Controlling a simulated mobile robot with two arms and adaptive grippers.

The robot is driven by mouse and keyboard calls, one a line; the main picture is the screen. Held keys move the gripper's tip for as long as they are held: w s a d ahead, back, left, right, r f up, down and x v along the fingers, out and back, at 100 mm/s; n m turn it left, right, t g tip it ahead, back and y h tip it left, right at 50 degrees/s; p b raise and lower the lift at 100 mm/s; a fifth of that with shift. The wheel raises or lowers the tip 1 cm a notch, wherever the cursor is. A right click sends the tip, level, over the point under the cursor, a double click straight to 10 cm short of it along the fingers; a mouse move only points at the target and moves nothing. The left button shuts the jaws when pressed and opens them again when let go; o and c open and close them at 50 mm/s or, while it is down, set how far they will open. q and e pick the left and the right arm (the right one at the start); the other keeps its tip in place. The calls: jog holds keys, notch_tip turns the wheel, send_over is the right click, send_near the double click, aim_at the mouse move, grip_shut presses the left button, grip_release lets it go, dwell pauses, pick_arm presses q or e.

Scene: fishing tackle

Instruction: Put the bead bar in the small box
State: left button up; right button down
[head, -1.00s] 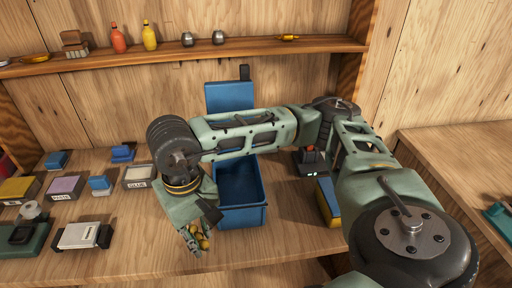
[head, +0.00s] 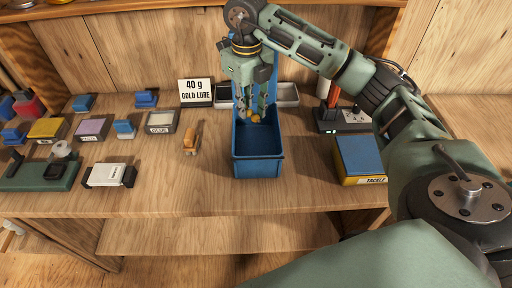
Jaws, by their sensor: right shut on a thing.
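The bead bar (head: 254,119) shows as a few gold-yellow beads between the fingertips of my right gripper (head: 251,110); the rest of it is hidden by the fingers. My right gripper is shut on it and points down over the back part of an open blue box (head: 257,168). The blue box stands on the bench with its lid raised behind, partly hidden by the gripper. I cannot tell whether the bead bar touches the box. No label names this as the small box. My left gripper is not in view.
A blue and yellow tackle box (head: 361,160) and a scale (head: 343,119) stand to the right. A small orange-brown item (head: 192,138) lies left of the blue box. Several small blocks and trays fill the bench's left.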

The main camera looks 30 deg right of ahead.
notch_tip(320, 180, down, 2)
jog(key=d+m, duration=0.2)
jog(key=m, duration=0.6)
send_over(256, 148)
notch_tip(256, 148, down, 10)
jog(key=shift+f, duration=0.15)
notch_tip(256, 148, down, 4)
jog(key=shift+r, duration=0.2)
jog(key=shift+f+p, duration=0.3)
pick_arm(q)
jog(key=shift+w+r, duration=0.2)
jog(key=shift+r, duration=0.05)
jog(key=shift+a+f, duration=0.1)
